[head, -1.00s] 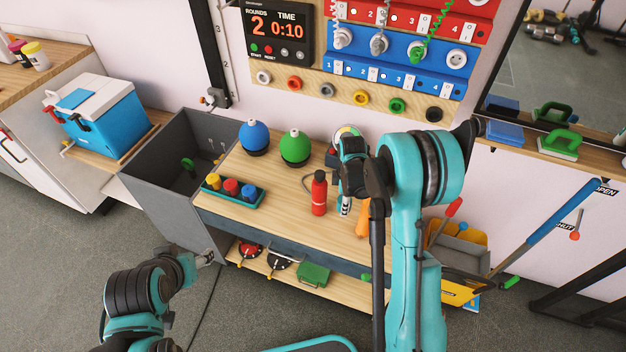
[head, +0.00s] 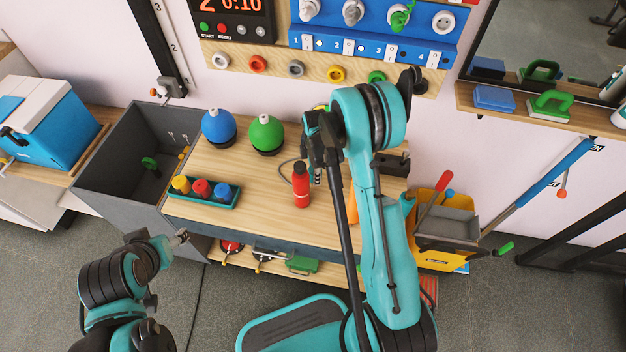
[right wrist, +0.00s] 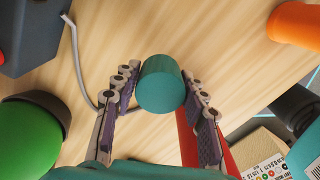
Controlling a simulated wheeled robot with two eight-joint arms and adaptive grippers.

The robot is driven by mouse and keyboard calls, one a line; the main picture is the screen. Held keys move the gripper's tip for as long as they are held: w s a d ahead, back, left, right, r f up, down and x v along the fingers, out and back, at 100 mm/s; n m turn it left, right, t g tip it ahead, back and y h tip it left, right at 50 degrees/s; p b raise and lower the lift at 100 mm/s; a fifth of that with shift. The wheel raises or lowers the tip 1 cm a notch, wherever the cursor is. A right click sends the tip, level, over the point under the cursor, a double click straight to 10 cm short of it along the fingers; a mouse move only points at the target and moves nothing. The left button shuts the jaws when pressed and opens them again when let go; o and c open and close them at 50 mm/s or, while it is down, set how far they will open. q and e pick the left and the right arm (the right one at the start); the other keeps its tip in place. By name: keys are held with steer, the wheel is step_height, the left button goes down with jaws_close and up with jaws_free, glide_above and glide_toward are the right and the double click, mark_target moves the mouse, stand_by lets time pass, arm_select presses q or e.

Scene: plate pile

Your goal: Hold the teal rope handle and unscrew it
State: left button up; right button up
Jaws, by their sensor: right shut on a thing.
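A teal cylinder, the rope handle (right wrist: 160,84), sits between the fingers of my right gripper (right wrist: 162,90) in the right wrist view. The fingers are shut on it, one on each side. In the head view my right gripper (head: 318,172) is over the wooden workbench, just right of a red bottle; the handle is hidden there behind my arm. My left gripper (head: 182,238) is low at the left, in front of the grey bin and away from the bench items. It is too small to tell whether it is open.
The workbench (head: 255,190) holds a blue ball (head: 218,124), a green ball (head: 265,131), the red bottle (head: 301,186) and a teal tray (head: 207,203) of small bottles. A grey bin (head: 118,190) adjoins it at left. A grey cable (right wrist: 78,60) lies near the handle.

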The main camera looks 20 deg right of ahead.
steer(key=shift+f+b, duration=0.6)
steer(key=shift+f, duration=1.15)
steer(key=shift+f, duration=0.1)
steer(key=o, duration=1.3)
step_height(320, 180, up, 12)
steer(key=p, duration=0.4)
steer(key=shift+p, duration=0.3)
